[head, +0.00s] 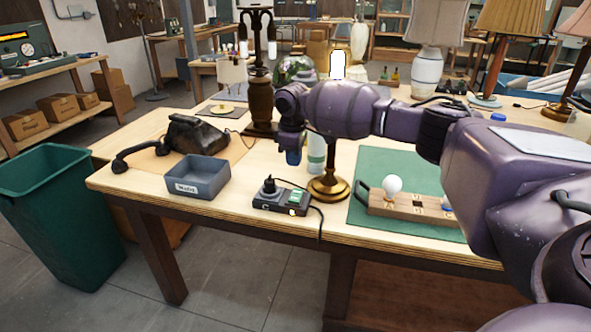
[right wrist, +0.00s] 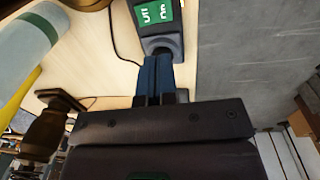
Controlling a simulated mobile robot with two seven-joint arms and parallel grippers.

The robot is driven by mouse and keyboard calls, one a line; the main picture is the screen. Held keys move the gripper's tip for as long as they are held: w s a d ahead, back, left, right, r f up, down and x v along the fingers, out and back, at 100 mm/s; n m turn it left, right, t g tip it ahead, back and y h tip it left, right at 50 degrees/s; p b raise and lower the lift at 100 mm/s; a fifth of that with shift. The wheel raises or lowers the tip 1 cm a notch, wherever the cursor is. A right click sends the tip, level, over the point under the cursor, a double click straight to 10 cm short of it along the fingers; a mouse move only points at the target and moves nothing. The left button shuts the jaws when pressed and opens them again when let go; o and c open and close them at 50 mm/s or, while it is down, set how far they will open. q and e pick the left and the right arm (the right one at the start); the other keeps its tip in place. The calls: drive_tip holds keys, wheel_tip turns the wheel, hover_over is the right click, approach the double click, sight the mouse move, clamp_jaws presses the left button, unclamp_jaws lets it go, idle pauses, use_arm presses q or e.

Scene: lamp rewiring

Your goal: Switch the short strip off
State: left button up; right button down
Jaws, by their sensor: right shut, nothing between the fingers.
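The short strip (head: 282,201) is a small dark grey block on the table's front part, with a black plug (head: 270,186) standing in its left part and a small pale, lit-looking spot near its front right. In the right wrist view the strip (right wrist: 178,46) shows at the top, with a green patch (right wrist: 157,12) bearing light marks. My right gripper (head: 293,158) is shut and empty, pointing down above and behind the strip in the head view. Its blue fingertips (right wrist: 158,62) overlap the strip's edge in the right wrist view; I cannot tell whether they touch. My left gripper is out of view.
A grey bin (head: 198,178) stands left of the strip. A brass lamp base (head: 328,188) and a white-green bottle (head: 316,155) stand close behind and right. A wooden board with a bulb (head: 392,186) lies on a green mat (head: 366,213). A black cord hangs over the front edge.

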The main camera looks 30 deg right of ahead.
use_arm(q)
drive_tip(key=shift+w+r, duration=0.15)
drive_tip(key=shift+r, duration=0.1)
use_arm(e)
wheel_tip(320, 180, up, 3)
drive_tip(key=shift+s+a+f, duration=0.1)
drive_tip(key=shift+f, duration=0.1)
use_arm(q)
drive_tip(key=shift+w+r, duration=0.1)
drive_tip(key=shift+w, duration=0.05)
